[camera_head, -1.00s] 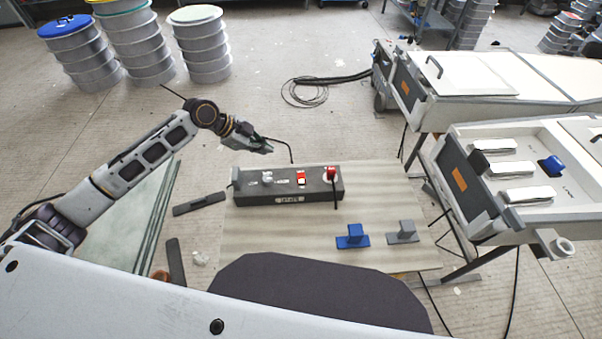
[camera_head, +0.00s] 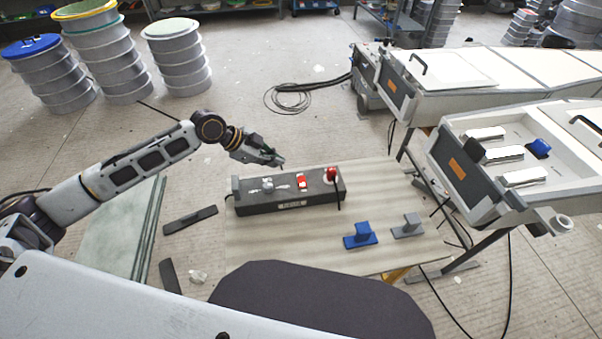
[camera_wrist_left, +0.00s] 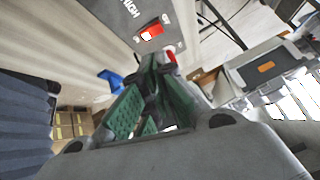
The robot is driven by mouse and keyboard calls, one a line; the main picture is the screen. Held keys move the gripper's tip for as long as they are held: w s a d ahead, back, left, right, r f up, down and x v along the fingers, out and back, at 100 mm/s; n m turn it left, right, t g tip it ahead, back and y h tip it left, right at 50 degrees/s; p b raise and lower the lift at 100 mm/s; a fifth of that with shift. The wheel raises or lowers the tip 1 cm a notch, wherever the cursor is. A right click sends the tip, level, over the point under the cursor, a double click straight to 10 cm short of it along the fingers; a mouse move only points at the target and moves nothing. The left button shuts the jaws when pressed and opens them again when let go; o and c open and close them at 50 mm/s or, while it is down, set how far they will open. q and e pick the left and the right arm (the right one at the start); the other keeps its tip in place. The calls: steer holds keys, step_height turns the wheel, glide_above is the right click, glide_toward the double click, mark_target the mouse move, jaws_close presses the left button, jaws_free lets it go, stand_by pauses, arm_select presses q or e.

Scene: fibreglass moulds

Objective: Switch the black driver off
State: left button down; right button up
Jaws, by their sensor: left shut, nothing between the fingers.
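The black driver (camera_head: 270,201) is a long dark box on the pale tabletop. My left gripper (camera_head: 281,162) is shut and empty, above the box's back edge and left of the rocker. Its green fingers (camera_wrist_left: 154,68) come together in the wrist view and partly cover the red knob. My right gripper is out of view.
A blue block (camera_head: 360,236) and a grey block (camera_head: 408,226) stand on the tabletop (camera_head: 290,250) in front of the driver. White machines (camera_head: 450,75) stand at the right. Stacked drums (camera_head: 178,60) and a cable coil (camera_head: 290,97) are on the floor behind.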

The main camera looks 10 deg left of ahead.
arm_select(q)
steer(key=shift+w+d+r+n, duration=0.35)
steer(key=shift+d+r+n, duration=0.25)
steer(key=shift+n, duration=0.3)
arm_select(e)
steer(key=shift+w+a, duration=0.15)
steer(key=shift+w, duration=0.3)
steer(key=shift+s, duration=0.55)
arm_select(q)
steer(key=shift+f, duration=0.1)
